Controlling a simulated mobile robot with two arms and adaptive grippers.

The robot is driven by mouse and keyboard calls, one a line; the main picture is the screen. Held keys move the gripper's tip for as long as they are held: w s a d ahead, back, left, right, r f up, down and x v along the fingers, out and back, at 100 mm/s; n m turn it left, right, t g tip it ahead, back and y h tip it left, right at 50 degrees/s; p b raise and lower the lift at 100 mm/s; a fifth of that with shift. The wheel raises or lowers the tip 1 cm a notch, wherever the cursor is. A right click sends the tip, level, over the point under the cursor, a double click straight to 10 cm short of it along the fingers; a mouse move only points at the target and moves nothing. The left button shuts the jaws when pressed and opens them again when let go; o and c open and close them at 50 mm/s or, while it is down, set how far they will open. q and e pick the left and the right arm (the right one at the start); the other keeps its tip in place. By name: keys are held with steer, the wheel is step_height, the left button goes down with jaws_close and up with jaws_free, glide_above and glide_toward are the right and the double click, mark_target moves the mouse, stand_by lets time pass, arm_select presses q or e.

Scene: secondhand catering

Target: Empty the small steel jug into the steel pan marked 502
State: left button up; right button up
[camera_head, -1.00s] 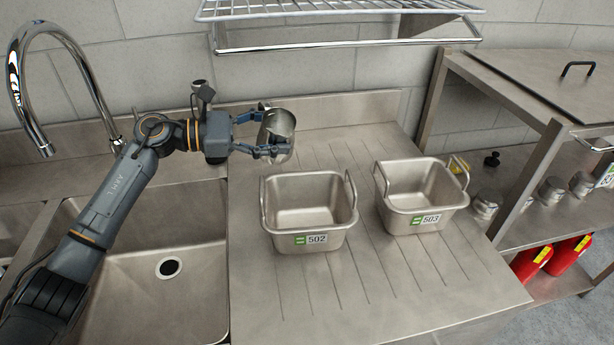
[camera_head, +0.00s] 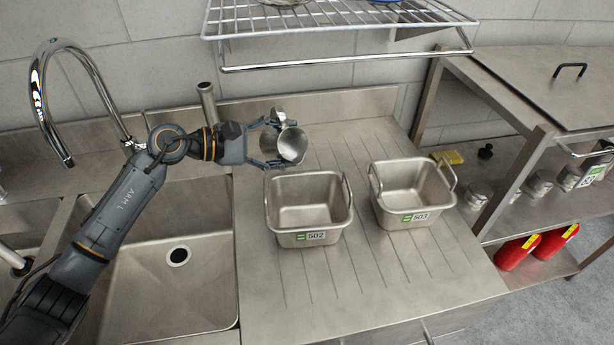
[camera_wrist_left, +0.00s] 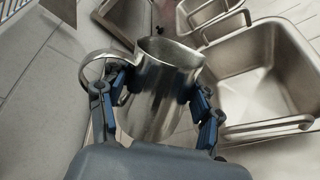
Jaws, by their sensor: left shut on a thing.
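The small steel jug (camera_head: 291,144) is held by my left gripper (camera_head: 270,143), above the back edge of the pan marked 502. Its mouth is tilted towards the front right in the head view. In the left wrist view the jug (camera_wrist_left: 160,95) sits between the two blue-padded fingers, with its loop handle on the left side. Nothing is seen coming out of it, and its contents are hidden. The steel pan marked 502 (camera_head: 309,237) stands upright on the drainboard with its two handles up; its visible inside looks empty. My right gripper is not in view.
A like pan marked 503 (camera_head: 416,216) stands just right of it. The sink (camera_head: 170,290) lies to the left, under a tall tap (camera_head: 75,90). A wire shelf (camera_head: 335,30) hangs above. The front of the drainboard (camera_head: 350,290) is clear.

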mark_target(306, 145)
arm_select(q)
steer(key=shift+s+r+m+p, duration=0.15)
steer(key=shift+r+m+p, duration=0.35)
steer(key=shift+p, duration=0.15)
steer(key=shift+d+r+m+t+y+p, duration=0.1)
steer(key=shift+r+m+t+y+p, duration=0.1)
steer(key=shift+m+t+y+p, duration=0.3)
steer(key=shift+s+r+p, duration=0.15)
steer(key=shift+r+p, duration=0.05)
steer(key=shift+p, duration=0.5)
steer(key=shift+s+d+f+m+p, duration=0.4)
steer(key=shift+s+m+p, duration=0.15)
steer(key=shift+p, duration=0.2)
steer(key=shift+s+d+f+p, duration=0.1)
steer(key=shift+s+d+p, duration=0.05)
steer(key=shift+s+p, duration=0.15)
steer(key=shift+s+d+r+m+t+y+b, duration=0.1)
steer(key=shift+s+r+m+t+y+b, duration=0.25)
steer(key=shift+m+b, duration=0.4)
steer(key=shift+s+d+r+m+t+y+b, duration=0.15)
steer(key=shift+m+t+b, duration=0.4)
steer(key=shift+b, duration=0.3)
stand_by(0.3)
